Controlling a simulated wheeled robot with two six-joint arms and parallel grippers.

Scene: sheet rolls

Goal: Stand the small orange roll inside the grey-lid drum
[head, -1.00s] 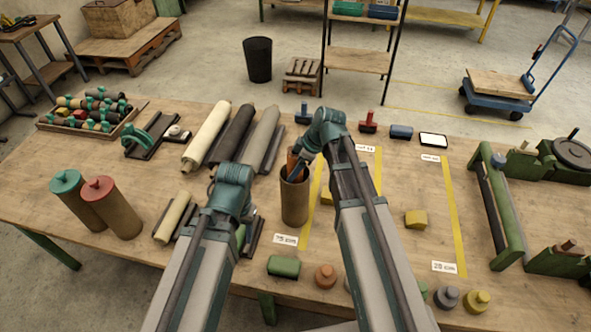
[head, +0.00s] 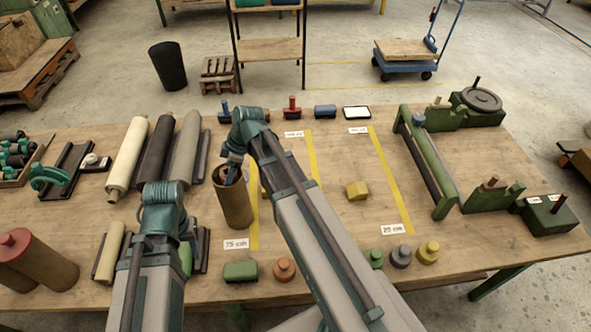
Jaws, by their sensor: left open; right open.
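An open brown drum (head: 234,207) stands upright left of the middle of the table. My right gripper (head: 231,177) points down at its mouth, with the fingertips at or just inside the rim; it is open. The small orange roll is hard to make out now; the gripper and drum wall hide most of the inside. A grey lid with a knob (head: 400,257) lies apart at the front edge. My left gripper (head: 168,245) is open, low over the front left of the table; its fingers are mostly hidden behind its own arm.
Cream, black and grey rolls (head: 128,155) lie behind my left arm. An orange lid (head: 284,269), green block (head: 240,271) and yellow block (head: 357,190) are near. The table between the yellow strips is largely clear.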

